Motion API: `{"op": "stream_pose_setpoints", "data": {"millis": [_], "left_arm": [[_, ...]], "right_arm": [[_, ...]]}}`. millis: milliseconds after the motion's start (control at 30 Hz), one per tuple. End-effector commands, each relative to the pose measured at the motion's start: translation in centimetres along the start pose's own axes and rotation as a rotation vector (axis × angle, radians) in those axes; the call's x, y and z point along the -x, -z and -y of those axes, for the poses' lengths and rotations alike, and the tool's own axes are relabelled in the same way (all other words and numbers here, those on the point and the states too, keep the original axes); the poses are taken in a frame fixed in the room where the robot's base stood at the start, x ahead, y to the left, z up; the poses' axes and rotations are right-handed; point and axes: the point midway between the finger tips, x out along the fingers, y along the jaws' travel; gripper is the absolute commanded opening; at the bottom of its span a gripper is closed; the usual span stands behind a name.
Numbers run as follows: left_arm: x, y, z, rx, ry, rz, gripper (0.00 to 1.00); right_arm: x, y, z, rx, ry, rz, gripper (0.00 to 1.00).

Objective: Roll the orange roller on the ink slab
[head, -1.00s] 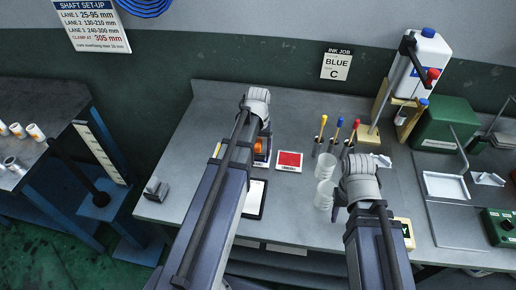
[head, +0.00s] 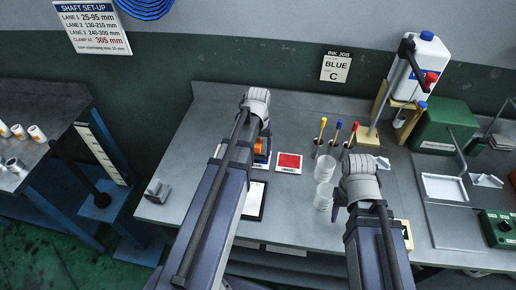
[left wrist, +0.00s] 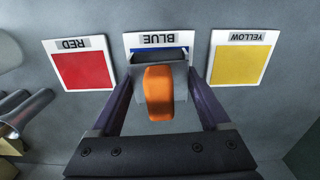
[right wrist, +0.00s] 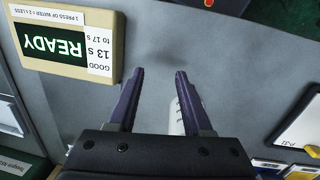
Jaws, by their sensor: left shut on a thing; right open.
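The orange roller (left wrist: 159,92) is between the fingers of my left gripper (left wrist: 161,80), which is shut on its orange handle. The roller's dark end lies over the blue ink slab (left wrist: 157,39) in the left wrist view; I cannot tell whether it touches. In the head view, the roller's orange part (head: 258,145) shows partly behind my left arm. The red slab (left wrist: 81,70) and yellow slab (left wrist: 240,64) lie on either side of the blue one. My right gripper (right wrist: 160,76) is open and empty above the bench, near a READY display (right wrist: 70,38).
Stacked clear cups (head: 325,185) and several colour-topped tools (head: 337,130) stand between my arms. A green machine (head: 443,125), a metal tray (head: 444,188) and a white bottle (head: 421,65) stand at the right. A tablet (head: 256,200) lies beside my left arm.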

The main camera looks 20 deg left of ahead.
Motion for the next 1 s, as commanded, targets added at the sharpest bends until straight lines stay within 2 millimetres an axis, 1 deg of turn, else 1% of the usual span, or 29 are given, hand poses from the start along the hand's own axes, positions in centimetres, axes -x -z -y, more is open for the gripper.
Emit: {"op": "stream_pose_setpoints", "data": {"millis": [33, 667, 767, 1000], "left_arm": [[0.9, 0.0, 0.0, 0.0, 0.0, 0.0, 0.35], [5.7, 0.1, 0.0, 0.0, 0.0, -0.002, 0.35], [6.0, 0.1, 0.0, 0.0, 0.0, -0.002, 0.35], [5.8, 0.1, 0.0, 0.0, 0.0, -0.002, 0.35]], "right_arm": [[0.9, -0.1, -0.1, 0.0, 0.0, 0.0, 0.5], [5.7, -0.3, -0.5, 0.0, 0.0, 0.0, 0.5], [6.0, -0.3, -0.6, 0.0, 0.0, 0.0, 0.5], [5.8, -0.3, -0.6, 0.0, 0.0, 0.0, 0.5]]}}
